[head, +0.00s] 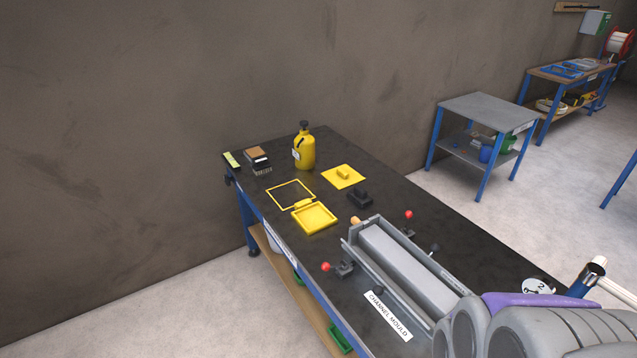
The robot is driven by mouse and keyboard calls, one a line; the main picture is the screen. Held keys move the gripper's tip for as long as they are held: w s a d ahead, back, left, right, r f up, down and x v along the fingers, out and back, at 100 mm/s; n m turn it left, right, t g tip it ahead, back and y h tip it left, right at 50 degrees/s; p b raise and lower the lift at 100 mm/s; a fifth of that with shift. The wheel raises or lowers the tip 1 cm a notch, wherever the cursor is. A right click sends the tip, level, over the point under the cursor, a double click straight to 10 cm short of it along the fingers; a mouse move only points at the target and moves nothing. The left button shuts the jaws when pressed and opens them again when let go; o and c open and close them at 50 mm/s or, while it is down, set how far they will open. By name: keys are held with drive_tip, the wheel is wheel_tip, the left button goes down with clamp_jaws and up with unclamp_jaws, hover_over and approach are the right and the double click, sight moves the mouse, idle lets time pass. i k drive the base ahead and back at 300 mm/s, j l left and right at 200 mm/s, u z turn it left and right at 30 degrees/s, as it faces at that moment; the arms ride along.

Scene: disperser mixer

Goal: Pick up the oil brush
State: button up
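I cannot pick out the oil brush with certainty. A small block with a brown top and a pale label (257,158) sits at the far left end of the black-topped bench (330,150); its lower edge looks ridged or bristled, but it is too small to tell. A silver and blue cylinder (588,277) sticks up tilted at the lower right, its lower part hidden behind grey and purple rounded parts, probably mine. My gripper is not visible.
On the bench are a yellow can (304,149), yellow frame (290,194), yellow tray (314,217), yellow plate (343,176), black block (360,198) and grey channel mould (405,268) with red-knobbed clamps. A wall runs behind. A grey side table (487,112) stands farther right.

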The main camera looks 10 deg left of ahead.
sight(261, 166)
drive_tip(key=i+j, duration=0.1)
drive_tip(key=j, duration=0.4)
drive_tip(key=i+j, duration=0.15)
drive_tip(key=j, duration=0.35)
drive_tip(key=i+j+z, duration=0.1)
drive_tip(key=j, duration=0.4)
drive_tip(key=i+j, duration=0.1)
drive_tip(key=j, duration=0.4)
drive_tip(key=i+j, duration=0.25)
drive_tip(key=i+j+z, duration=0.15)
drive_tip(key=i+j, duration=0.15)
drive_tip(key=j, duration=0.15)
drive_tip(key=i+j, duration=0.25)
drive_tip(key=i+j+z, duration=0.1)
drive_tip(key=i+j, duration=0.15)
drive_tip(key=j, duration=0.2)
drive_tip(key=i+j, duration=0.2)
drive_tip(key=j, duration=0.2)
drive_tip(key=i+j+z, duration=0.1)
drive_tip(key=i, duration=0.3)
drive_tip(key=i+j, duration=0.15)
drive_tip(key=i, duration=0.2)
drive_tip(key=z, duration=0.05)
